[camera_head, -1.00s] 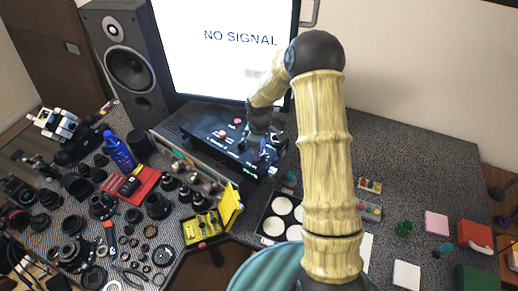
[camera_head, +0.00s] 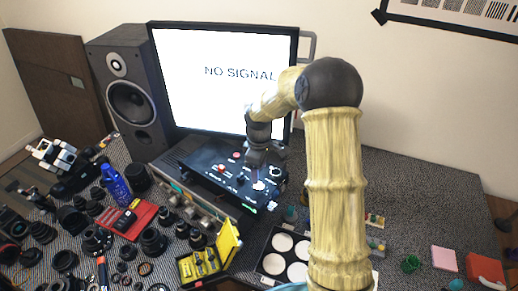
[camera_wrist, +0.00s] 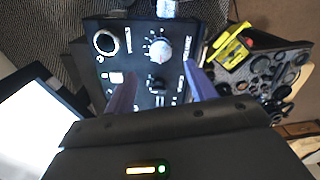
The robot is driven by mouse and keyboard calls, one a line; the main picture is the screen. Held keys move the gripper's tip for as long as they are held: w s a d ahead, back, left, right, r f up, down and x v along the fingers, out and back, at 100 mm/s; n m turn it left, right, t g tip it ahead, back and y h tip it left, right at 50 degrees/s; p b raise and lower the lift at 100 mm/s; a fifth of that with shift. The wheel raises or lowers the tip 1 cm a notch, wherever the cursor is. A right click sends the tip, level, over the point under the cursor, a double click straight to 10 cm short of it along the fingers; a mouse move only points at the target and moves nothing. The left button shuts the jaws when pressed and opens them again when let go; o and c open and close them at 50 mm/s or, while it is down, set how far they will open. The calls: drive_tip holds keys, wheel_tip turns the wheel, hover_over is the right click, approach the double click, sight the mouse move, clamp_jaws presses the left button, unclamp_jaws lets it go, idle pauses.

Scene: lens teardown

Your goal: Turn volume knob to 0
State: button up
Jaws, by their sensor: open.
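The black control box (camera_head: 205,172) sits in front of the monitor. In the wrist view the volume knob (camera_wrist: 158,48) is a round pale knob with tick marks around it, beside a "VOLUME" label; its exact pointer reading is too small to tell. The knob also shows in the head view (camera_head: 259,186) near the box's right front. My gripper (camera_head: 257,163) is above the box, behind the knob. In the wrist view my gripper (camera_wrist: 160,72) has its two fingers spread apart with nothing between them. The knob lies beyond the fingertips, apart from them.
The monitor (camera_head: 220,70) stands close behind. A yellow case (camera_head: 200,264) and many lens parts lie left and in front.

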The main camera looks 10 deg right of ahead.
wheel_tip(320, 180, up, 10)
drive_tip(key=b, duration=0.1)
idle(0.5)
drive_tip(key=s+f+m+t, duration=0.1)
drive_tip(key=s+m, duration=0.4)
drive_tip(key=s, duration=0.5)
drive_tip(key=s+f+m+t, duration=0.1)
drive_tip(key=s+f+m, duration=0.2)
drive_tip(key=s+m, duration=0.3)
drive_tip(key=s, duration=0.5)
drive_tip(key=shift+f+t, duration=0.3)
drive_tip(key=shift+f, duration=0.05)
drive_tip(key=shift+s+d, duration=0.1)
